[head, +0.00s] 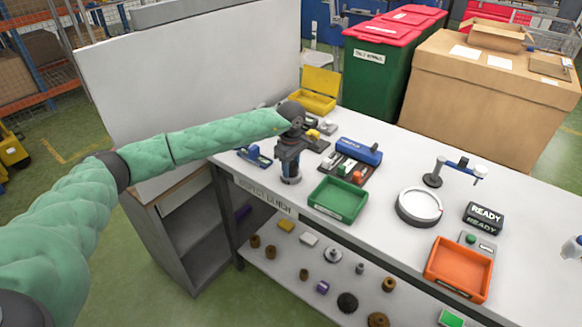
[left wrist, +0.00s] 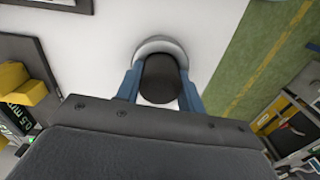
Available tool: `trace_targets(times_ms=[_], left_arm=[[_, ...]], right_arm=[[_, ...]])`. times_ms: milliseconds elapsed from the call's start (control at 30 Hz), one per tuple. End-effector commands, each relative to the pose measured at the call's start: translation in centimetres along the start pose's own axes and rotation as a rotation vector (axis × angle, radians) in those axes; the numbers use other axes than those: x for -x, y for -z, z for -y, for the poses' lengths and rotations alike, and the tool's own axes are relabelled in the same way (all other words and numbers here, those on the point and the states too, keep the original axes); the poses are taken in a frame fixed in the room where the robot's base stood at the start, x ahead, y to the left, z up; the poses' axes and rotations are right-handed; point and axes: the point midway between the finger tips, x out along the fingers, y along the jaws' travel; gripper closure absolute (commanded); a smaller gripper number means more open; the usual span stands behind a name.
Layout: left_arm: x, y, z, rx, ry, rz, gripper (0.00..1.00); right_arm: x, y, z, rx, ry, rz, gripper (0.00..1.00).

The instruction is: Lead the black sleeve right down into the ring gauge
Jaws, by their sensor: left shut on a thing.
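My left gripper (head: 288,165) points down at the near edge of the white bench, and its blue fingers (left wrist: 160,92) are shut on the black sleeve (left wrist: 160,78). The ring gauge (head: 291,180) is a light grey ring on the bench directly below the gripper. In the left wrist view the ring gauge (left wrist: 158,43) shows as a pale arc behind the sleeve's far end. The fingers and sleeve hide most of its bore. I cannot tell whether the sleeve's lower end is inside the ring or just above it. My right gripper is not in view.
A green tray (head: 338,199), a blue device (head: 359,151) and a yellow open box (head: 318,91) stand close by on the bench. A round white dial (head: 419,207) and an orange tray (head: 458,269) lie farther right. A white panel (head: 190,75) stands behind my left arm.

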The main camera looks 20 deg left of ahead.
Motion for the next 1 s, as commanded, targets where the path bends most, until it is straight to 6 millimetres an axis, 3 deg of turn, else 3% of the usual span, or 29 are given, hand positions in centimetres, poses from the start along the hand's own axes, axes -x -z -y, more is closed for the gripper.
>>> trace_targets(times_ms=[267,300,433,767,1000], left_arm=[[-0.1,0.0,0.0,0.0,0.001,0.0,0.94],[-0.1,0.0,0.0,0.0,0.001,0.0,0.6],[-0.1,0.0,0.0,0.0,0.002,0.0,0.37],[0.3,0.0,0.0,0.0,0.001,0.0,0.37],[3.7,0.0,-0.1,-0.001,-0.002,-0.001,0.37]], right_arm=[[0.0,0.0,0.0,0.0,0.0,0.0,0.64],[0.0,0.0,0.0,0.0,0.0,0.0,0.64],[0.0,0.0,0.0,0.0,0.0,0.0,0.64],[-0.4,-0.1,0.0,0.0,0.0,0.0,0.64],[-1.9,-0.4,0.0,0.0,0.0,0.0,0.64]])
